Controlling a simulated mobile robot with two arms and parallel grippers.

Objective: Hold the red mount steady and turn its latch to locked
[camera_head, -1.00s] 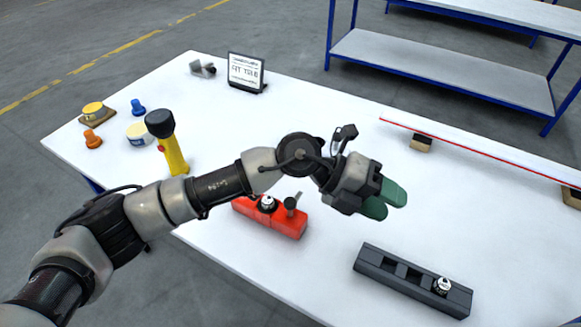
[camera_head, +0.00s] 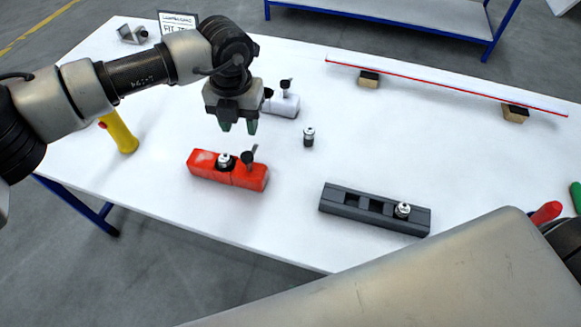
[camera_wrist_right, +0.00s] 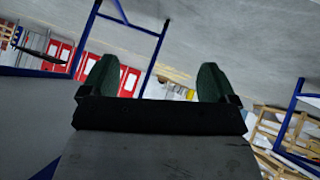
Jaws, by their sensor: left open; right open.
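The red mount (camera_head: 205,168) lies on the white table in the head view. A silver-topped fitting (camera_head: 225,161) sits in its top, and a dark latch handle (camera_head: 248,156) stands up towards its right end. My left gripper (camera_head: 238,126) points down above and behind the mount, open and empty, apart from it. My right gripper shows in the right wrist view (camera_wrist_right: 156,85), open with nothing between its green fingers. It faces the room and floor, and no mount shows there. I cannot tell the latch's exact setting.
A dark grey rack (camera_head: 335,199) holding one fitting lies to the right. A loose fitting (camera_head: 308,138) stands behind it. A white mount (camera_head: 285,105) is behind my left gripper. A yellow torch (camera_head: 121,136) stands at left. A long red-edged bar (camera_head: 440,85) rests on blocks behind.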

